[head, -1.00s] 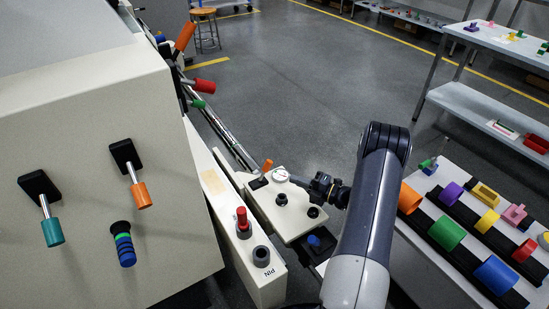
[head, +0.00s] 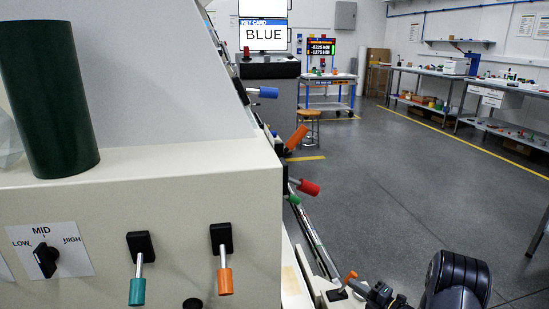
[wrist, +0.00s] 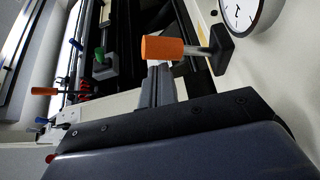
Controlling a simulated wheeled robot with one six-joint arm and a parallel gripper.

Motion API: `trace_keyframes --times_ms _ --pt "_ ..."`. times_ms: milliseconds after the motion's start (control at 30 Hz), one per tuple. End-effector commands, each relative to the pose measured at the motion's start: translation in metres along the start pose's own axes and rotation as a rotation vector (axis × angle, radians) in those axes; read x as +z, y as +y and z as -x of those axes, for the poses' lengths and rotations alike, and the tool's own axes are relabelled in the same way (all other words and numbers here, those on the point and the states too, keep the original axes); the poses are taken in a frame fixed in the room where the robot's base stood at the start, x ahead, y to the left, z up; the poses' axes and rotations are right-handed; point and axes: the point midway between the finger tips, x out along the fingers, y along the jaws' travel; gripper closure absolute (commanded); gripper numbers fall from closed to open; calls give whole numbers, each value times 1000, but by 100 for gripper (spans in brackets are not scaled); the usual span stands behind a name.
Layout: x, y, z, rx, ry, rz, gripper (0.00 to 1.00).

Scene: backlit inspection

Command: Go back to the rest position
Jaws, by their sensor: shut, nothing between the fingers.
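My gripper (head: 364,288) is at the bottom edge of the head view, beside a small orange-handled lever (head: 345,282) on the machine's side panel. In the wrist view my grey fingers (wrist: 158,70) are shut with nothing held. They are close to the orange handle (wrist: 172,48) in that picture; I cannot tell whether they touch it. The rest of my arm is mostly cut off by the lower edge of the head view.
A white dial (wrist: 240,12) is beside the lever. The machine front carries a teal lever (head: 137,290), an orange lever (head: 225,280) and a black rotary knob (head: 46,260). A dark green cylinder (head: 50,100) stands on top. Open grey floor (head: 400,190) lies to the right.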

Motion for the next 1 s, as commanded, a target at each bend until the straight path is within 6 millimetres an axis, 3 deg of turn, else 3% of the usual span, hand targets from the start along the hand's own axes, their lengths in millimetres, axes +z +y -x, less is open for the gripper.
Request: trace_keyframes --times_ms 200,633,767,1000 --pt "1 1 -18 1 -2 3 100" --pt "-1 1 -15 0 -2 1 100" --pt "1 1 -2 0 -4 0 100" --pt "1 2 44 -1 -6 -1 100"
